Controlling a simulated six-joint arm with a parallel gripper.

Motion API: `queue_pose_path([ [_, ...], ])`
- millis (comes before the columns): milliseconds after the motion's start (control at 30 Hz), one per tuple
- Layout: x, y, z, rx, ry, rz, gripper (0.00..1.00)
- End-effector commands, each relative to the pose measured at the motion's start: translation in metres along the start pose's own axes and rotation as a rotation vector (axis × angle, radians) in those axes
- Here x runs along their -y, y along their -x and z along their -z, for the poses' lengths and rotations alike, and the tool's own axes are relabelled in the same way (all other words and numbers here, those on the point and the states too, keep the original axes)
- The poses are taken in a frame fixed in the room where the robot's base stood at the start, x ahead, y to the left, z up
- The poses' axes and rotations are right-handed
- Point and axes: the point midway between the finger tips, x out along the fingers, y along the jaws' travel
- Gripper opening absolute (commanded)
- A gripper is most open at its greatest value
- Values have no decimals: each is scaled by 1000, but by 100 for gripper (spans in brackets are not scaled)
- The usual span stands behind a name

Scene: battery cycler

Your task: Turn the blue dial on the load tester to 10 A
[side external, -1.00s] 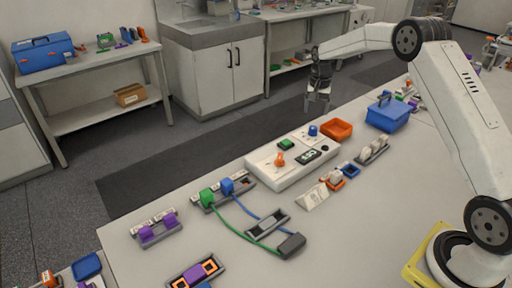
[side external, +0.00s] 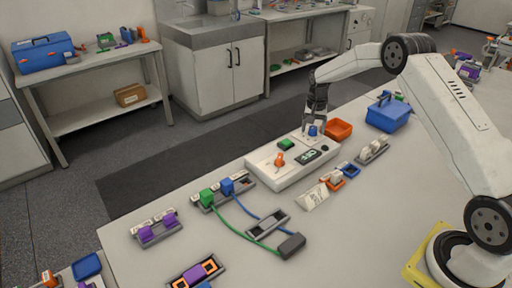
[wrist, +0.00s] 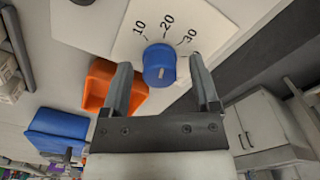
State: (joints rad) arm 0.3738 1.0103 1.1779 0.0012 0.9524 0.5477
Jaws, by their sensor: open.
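The load tester (side external: 262,168) is a long white box on the bench. It has a green block, an orange knob, a dark display and the blue dial (side external: 313,131) at its far right end. In the wrist view the blue dial (wrist: 159,66) sits beside a scale card (wrist: 172,22) reading 10, 20 and 30. Its exact pointing direction is hard to tell. My gripper (side external: 313,127) is down at the dial. In the wrist view its open fingers (wrist: 160,70) stand on either side of the dial, with gaps visible.
An orange bin (side external: 338,130) stands close to the dial, with a blue toolbox (side external: 387,113) beyond it. Cell holders (side external: 371,152) lie in front of the bin. Green and blue cables run across the bench to the left.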

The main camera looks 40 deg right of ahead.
Motion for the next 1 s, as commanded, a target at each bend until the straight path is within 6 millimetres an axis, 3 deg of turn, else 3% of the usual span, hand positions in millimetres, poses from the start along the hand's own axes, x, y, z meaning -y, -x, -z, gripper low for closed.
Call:
queue_pose_path([
  [300,0,-2,0,-1,0,1,78],
  [367,0,-2,0,-1,0,1,62],
  [567,0,-2,0,-1,0,1,0],
  [1000,0,-2,0,-1,56,1,0],
])
